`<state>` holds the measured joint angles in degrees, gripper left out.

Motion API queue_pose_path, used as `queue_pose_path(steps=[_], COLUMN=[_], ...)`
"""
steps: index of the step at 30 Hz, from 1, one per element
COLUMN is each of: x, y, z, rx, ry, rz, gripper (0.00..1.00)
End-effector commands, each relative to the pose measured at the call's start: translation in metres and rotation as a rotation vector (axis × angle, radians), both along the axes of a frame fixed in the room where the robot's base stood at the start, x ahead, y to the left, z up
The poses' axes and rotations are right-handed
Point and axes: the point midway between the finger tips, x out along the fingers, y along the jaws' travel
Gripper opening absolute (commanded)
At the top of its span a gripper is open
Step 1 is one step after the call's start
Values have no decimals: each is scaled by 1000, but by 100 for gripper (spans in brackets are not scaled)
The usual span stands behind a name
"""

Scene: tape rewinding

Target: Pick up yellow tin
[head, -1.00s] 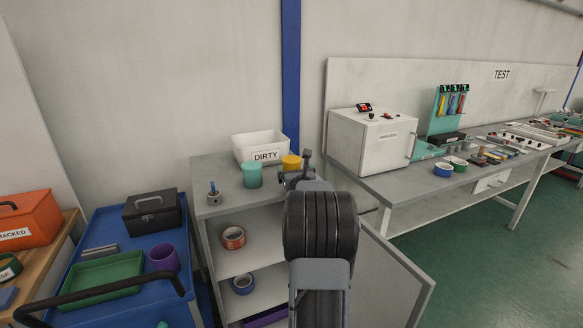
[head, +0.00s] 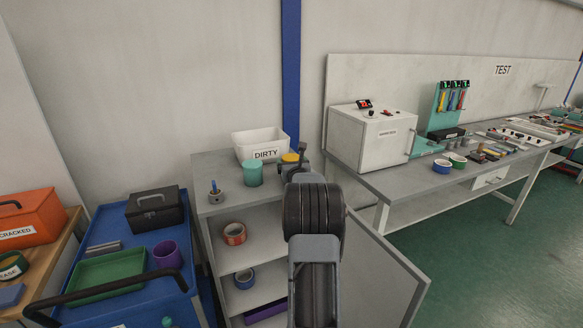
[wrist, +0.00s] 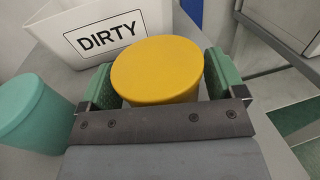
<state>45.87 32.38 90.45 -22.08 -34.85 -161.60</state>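The yellow tin (wrist: 158,72) stands upright between the two green-padded fingers of my gripper (wrist: 160,84) in the wrist view. One finger is on its left and one on its right, both very close to its sides. I see no clear squeeze on it, and the fingers are wide apart. In the head view the yellow tin (head: 290,158) is partly hidden behind my gripper (head: 300,166), on top of the grey cabinet (head: 222,164).
A teal tin (head: 253,174) stands just left of the yellow one. A white bin marked DIRTY (head: 246,142) is close behind. A white machine (head: 366,144) is on the bench to the right.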

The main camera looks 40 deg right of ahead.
Motion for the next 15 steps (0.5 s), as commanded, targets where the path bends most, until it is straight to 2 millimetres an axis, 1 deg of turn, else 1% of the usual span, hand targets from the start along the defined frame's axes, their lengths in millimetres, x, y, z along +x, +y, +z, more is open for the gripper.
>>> queue_pose_path(steps=[1,2,13,15], x=[0,0,0,0], y=[0,0,0,0], z=[0,0,0,1], rx=[0,0,0,-1], ry=[0,0,0,-2], rz=[0,0,0,0], gripper=[84,81,45,44])
